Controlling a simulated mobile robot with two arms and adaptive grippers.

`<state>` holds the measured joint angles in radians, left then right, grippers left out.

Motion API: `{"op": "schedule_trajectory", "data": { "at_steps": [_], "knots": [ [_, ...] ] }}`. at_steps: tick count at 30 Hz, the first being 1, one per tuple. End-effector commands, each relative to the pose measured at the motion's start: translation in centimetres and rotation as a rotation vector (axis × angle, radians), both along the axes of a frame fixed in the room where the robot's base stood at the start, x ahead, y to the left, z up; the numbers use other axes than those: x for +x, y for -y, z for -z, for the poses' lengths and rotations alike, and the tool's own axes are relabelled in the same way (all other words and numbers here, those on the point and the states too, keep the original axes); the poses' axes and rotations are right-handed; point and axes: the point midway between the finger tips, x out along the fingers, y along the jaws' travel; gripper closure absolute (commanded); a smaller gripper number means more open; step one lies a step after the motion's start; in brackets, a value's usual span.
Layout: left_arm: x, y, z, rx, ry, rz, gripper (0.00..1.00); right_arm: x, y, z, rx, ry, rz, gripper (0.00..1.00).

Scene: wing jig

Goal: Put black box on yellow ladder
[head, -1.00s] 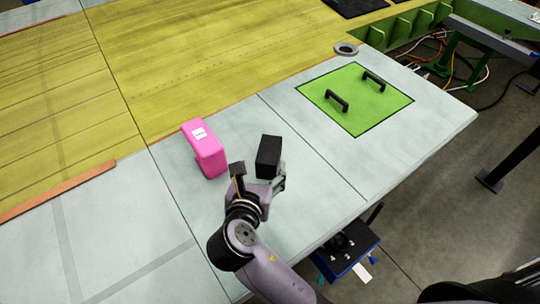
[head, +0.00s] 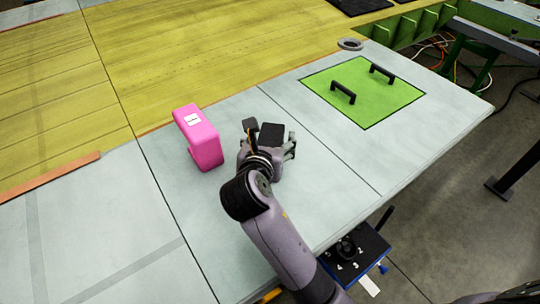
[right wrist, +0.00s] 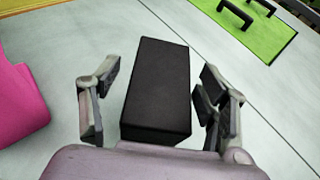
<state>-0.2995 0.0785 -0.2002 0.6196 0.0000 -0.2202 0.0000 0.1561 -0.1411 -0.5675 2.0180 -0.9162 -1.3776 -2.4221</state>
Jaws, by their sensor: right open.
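The black box (head: 271,134) stands on the grey table panel. It also shows in the right wrist view (right wrist: 158,88), upright between the fingers. My right gripper (head: 268,142) is open around the black box, with one finger on each side. In the right wrist view my right gripper (right wrist: 155,95) shows gaps between its finger pads and the box, so it does not hold it. No whole yellow ladder is visible; only a small yellow-orange piece (head: 271,295) shows at the bottom edge, and I cannot tell whether it belongs to the ladder. My left gripper is not in view.
A pink case (head: 199,138) stands just left of my right gripper. A green panel (head: 364,92) with two black handles lies to the right. A dark, blue-edged platform with numbers (head: 352,255) is below the table's front edge. Bare table (head: 330,190) lies right of the gripper.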

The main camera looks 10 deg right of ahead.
Motion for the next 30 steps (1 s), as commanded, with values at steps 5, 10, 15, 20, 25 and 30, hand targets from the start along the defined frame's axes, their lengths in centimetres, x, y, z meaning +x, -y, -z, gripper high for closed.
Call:
{"op": "schedule_trajectory", "data": {
  "at_steps": [5, 10, 15, 20, 25, 30],
  "knots": [
    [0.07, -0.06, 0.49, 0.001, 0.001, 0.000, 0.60, 0.39, 0.13, 0.12, 0.000, 0.000, -0.001, 0.31],
    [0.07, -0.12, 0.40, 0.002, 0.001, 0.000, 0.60, 0.37, 0.13, 0.07, 0.000, 0.000, -0.001, 0.31],
    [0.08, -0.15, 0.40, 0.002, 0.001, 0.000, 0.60, 0.36, 0.14, 0.08, 0.000, 0.000, -0.001, 0.42],
    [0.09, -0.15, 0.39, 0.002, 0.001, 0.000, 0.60, 0.36, 0.14, 0.09, 0.000, 0.000, -0.001, 0.53],
    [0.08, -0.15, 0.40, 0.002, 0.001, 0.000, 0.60, 0.36, 0.14, 0.09, 0.000, 0.000, -0.001, 0.64],
    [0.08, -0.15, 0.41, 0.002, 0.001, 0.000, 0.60, 0.36, 0.14, 0.09, 0.000, 0.000, -0.001, 0.76]
  ]
}}
